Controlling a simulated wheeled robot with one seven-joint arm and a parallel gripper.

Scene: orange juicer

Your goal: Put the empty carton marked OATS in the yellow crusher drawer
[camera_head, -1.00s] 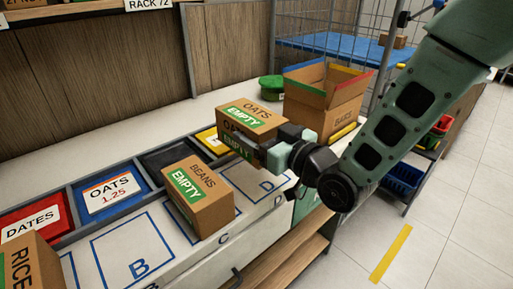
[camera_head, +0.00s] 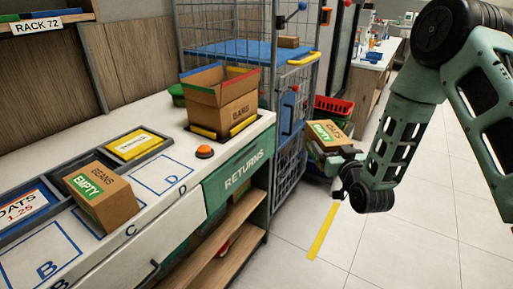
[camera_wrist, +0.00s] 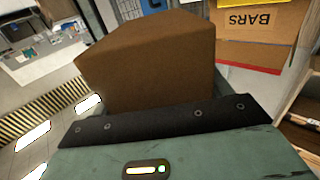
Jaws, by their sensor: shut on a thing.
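The carton marked OATS (camera_head: 326,134), with a green EMPTY label, is held up in the air to the right of the counter's end, over the floor side. My gripper (camera_head: 339,157) is shut on it. In the wrist view the carton's plain brown side (camera_wrist: 150,65) fills the middle, above the gripper's dark edge, and the fingertips are hidden. No yellow crusher drawer can be made out. A green drawer front marked RETURNS (camera_head: 240,172) is on the counter's side.
A BEANS carton marked EMPTY (camera_head: 101,198) stands on the counter. The floor at right is clear.

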